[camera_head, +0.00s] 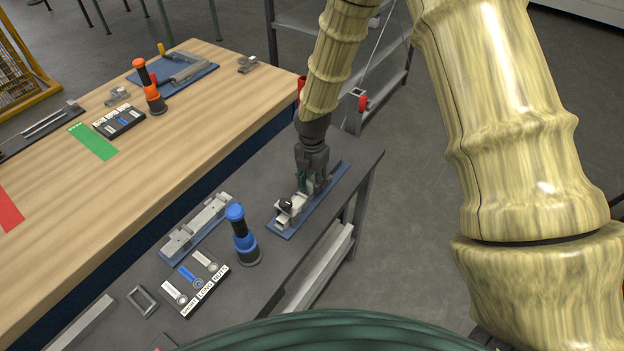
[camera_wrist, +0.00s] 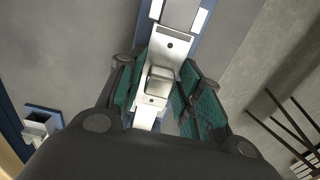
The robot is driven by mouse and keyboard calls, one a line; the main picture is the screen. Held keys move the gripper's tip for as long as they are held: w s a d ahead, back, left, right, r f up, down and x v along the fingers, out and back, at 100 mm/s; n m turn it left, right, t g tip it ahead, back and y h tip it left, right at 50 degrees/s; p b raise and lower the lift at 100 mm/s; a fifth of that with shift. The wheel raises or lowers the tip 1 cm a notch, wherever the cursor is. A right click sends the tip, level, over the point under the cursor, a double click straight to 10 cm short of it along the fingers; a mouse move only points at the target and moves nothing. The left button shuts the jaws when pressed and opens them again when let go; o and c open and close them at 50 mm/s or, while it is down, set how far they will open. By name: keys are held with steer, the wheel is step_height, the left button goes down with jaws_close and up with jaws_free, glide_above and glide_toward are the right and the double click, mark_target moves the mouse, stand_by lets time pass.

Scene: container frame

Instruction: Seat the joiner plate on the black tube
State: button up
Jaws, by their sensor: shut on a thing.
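My gripper (camera_head: 310,184) points down over the blue fixture board (camera_head: 283,228) on the grey bench. In the wrist view my gripper (camera_wrist: 166,86) has its green-padded fingers either side of a small pale metal piece (camera_wrist: 159,84), which I take to be the joiner plate. A pale metal bracket with a hole (camera_wrist: 172,44) lies just beyond it, over the blue board. A small black part (camera_head: 285,204), perhaps the end of the black tube, shows among pale clamp blocks at the board's near end. My fingers hide the contact, so I cannot tell whether the piece is seated.
A blue-handled driver (camera_head: 242,236) stands left of the board. Beside it are a labelled parts tray (camera_head: 187,308), a second blue fixture (camera_head: 172,250) with a grey bar, and a small rectangular frame (camera_head: 142,300). A wooden table (camera_head: 195,125) adjoins at left.

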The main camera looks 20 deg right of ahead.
steer(key=shift+f, duration=0.15)
steer(key=o, duration=1.1)
steer(key=o, duration=0.6)
steer(key=shift+r+p, duration=2.6)
steer(key=shift+r, duration=0.95)
steer(key=shift+s+f, duration=0.1)
